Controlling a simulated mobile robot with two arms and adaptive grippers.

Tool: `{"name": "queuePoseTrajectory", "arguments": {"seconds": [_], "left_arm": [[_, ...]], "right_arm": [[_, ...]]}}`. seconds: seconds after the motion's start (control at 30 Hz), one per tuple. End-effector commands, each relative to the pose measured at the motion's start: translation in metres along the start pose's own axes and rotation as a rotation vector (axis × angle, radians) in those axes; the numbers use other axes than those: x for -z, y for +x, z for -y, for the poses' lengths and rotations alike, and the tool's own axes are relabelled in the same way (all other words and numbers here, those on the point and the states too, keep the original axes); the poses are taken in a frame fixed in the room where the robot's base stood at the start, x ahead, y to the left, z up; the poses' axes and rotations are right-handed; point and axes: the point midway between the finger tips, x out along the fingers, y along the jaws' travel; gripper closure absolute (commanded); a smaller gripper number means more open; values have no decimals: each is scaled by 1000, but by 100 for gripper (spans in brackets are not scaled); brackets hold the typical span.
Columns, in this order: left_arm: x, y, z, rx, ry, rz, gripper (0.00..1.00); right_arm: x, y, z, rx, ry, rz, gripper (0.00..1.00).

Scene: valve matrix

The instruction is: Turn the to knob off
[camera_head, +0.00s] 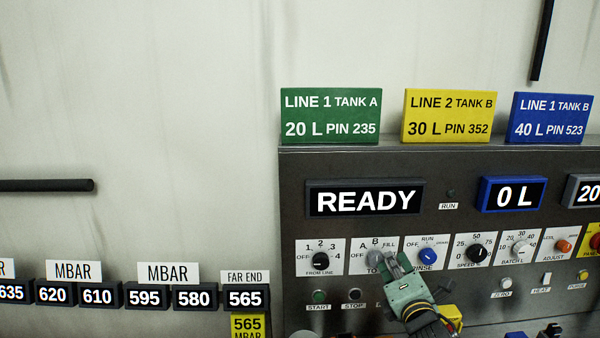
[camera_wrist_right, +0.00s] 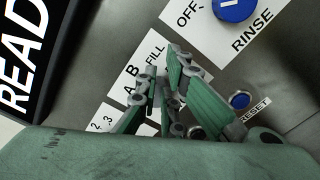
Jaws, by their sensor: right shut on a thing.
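The TO knob is a grey selector on a white plate (camera_head: 361,257) marked OFF, A, B and FILL, on the grey control panel (camera_head: 300,215). My right gripper (camera_head: 385,262) reaches up from below and its fingertips are on this knob. In the right wrist view the green fingers (camera_wrist_right: 163,85) are closed over the plate and hide most of the knob. The fingers cover the knob's pointer, so I cannot tell its setting. My left gripper is not in view.
A black FROM LINE knob (camera_head: 320,260) sits to the left and a blue RINSE knob (camera_head: 428,256) to the right. START (camera_head: 319,296) and STOP (camera_head: 354,295) buttons are below. The display (camera_head: 365,200) reads READY.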

Motion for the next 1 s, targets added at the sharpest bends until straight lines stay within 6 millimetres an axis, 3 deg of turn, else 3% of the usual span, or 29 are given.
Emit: {"name": "queuePoseTrajectory", "arguments": {"seconds": [0.03,1.0], "left_arm": [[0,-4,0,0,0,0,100],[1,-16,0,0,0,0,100]], "right_arm": [[-5,1,-18,-32,6,5,100],[1,1,-26,-31,7,1,100]]}}
